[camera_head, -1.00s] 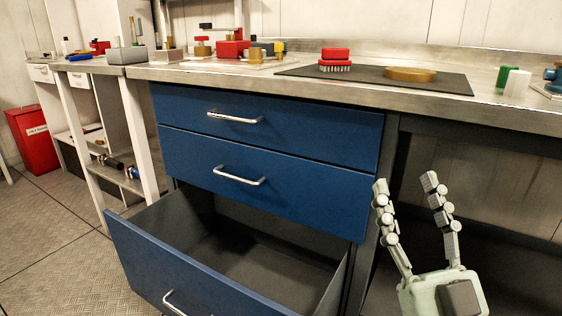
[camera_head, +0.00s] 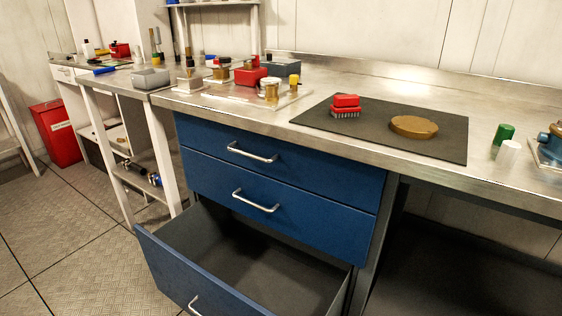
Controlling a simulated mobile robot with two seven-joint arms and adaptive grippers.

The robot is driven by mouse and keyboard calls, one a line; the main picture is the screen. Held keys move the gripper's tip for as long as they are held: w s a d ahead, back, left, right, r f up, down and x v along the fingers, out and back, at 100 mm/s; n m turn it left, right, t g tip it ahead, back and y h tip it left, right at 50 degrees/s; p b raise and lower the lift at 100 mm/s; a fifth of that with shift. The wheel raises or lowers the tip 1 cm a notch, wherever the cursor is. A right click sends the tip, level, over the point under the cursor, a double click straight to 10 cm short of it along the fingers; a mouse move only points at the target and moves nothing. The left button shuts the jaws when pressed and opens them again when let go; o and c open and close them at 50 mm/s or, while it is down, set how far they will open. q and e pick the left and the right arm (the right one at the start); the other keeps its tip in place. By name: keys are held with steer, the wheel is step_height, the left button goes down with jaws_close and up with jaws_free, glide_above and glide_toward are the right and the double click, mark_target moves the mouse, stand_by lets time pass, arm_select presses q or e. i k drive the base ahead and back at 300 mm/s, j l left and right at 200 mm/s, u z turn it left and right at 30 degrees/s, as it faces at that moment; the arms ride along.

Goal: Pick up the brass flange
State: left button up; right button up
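The brass flange (camera_head: 414,127) is a flat, round, brass-coloured disc. It lies on the dark mat (camera_head: 385,148) on the metal workbench, right of the mat's middle. A red brush with pale bristles (camera_head: 345,106) stands on the same mat to the left of the flange, apart from it. Neither of my grippers shows in the head view now.
The bottom blue drawer (camera_head: 240,270) is pulled open below the bench and juts into the floor space. Green (camera_head: 503,134) and white (camera_head: 508,154) cylinders stand right of the mat. A clear tray with parts (camera_head: 238,97) lies left.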

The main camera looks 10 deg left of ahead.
mark_target(412, 128)
steer(key=u, duration=1.05)
steer(key=z, duration=1.5)
steer(key=l+z, duration=0.5)
steer(key=i+j+z, duration=0.1)
steer(key=i+z, duration=0.3)
steer(key=i, duration=0.15)
